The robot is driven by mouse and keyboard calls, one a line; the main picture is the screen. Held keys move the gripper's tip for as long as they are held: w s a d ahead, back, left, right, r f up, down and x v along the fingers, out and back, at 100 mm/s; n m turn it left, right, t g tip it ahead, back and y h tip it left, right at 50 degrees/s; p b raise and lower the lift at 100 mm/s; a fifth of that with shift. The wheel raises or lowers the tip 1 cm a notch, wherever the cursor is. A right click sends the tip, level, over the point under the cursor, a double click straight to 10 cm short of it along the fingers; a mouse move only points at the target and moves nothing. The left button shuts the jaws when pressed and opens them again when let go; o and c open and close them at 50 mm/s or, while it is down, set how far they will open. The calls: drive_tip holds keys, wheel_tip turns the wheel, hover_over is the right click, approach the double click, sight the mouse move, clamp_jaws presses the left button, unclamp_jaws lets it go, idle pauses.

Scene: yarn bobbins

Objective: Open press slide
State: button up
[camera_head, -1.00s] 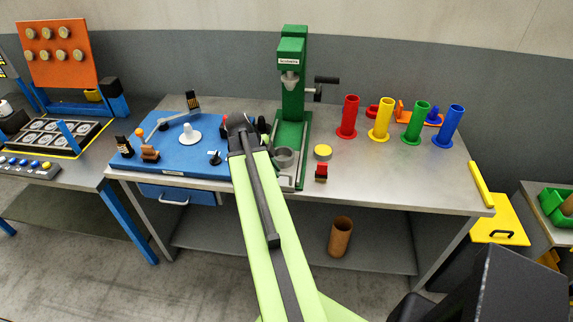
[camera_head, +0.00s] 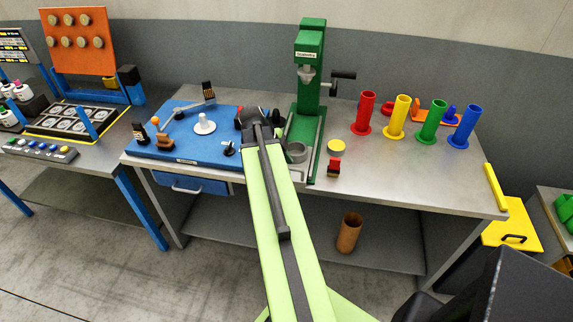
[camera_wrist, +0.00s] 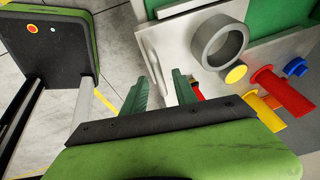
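The green press (camera_head: 311,45) stands on the grey workbench, with its black crank at the right. Its slide, a grey plate with a round grey cup (camera_head: 297,153), lies at the press base. In the wrist view the cup (camera_wrist: 220,42) is at the upper right, and a pale grey bar that looks like the slide's handle (camera_wrist: 153,55) is at the plate's left side. My gripper (camera_wrist: 160,92) is open, its two green fingers apart and nothing held. The handle shows just beyond the fingertips. In the head view my arm hides the gripper's fingers, left of the press base.
A blue board (camera_head: 185,145) with levers and a white knob lies left of my arm. A yellow disc (camera_head: 336,146) and a red-and-black item (camera_head: 333,167) sit right of the press. Red, yellow, green and blue tubes (camera_head: 432,120) stand farther right.

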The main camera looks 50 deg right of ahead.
drive_tip(key=p+v, duration=1.5)
drive_tip(key=v, duration=0.2)
drive_tip(key=shift+a+r, duration=0.1)
